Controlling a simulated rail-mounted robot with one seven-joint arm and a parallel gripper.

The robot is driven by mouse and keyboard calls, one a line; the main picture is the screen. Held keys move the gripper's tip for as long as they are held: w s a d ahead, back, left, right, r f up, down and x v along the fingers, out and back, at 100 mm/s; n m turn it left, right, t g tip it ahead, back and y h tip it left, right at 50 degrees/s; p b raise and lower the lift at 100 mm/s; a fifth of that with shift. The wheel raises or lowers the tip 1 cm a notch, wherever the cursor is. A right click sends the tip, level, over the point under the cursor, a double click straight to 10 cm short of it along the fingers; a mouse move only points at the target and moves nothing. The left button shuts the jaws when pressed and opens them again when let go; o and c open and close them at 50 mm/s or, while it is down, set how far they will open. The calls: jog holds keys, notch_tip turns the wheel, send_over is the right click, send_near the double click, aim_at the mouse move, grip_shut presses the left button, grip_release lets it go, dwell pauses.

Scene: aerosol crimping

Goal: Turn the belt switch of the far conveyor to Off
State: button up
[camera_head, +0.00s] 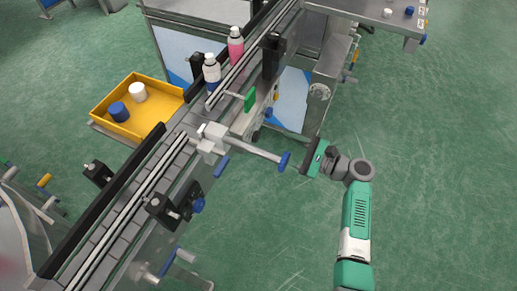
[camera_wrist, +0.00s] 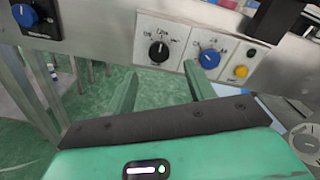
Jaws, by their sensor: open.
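In the wrist view a grey control panel (camera_wrist: 120,20) fills the top. It carries a black rotary knob (camera_wrist: 159,52) with printed marks around it and a blue rotary knob (camera_wrist: 209,59) to its right. I cannot read the labels or tell which knob is the belt switch. My gripper (camera_wrist: 163,84) is open and empty, its green fingers below the two knobs in the picture, with no visible contact. In the head view my gripper (camera_head: 312,157) is right of the conveyor line. The far conveyor (camera_head: 262,58) runs to the upper right; its switch cannot be made out there.
A yellow button (camera_wrist: 240,71) is right of the knobs, and another blue knob (camera_wrist: 26,14) is far left. A blue-ended handle (camera_head: 283,161) juts toward my gripper. A yellow tray (camera_head: 163,84) is left.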

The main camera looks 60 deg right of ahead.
aim_at(258, 137)
jog(key=w+b, duration=0.1)
jog(key=w, duration=0.5)
jog(key=shift+w+f+b, duration=0.15)
jog(key=shift+f+b, duration=0.05)
jog(key=shift+b, duration=0.15)
jog(key=shift+w+r, duration=0.1)
jog(key=shift+w, duration=0.6)
jog(key=shift+c, duration=0.4)
jog(key=c, duration=0.9)
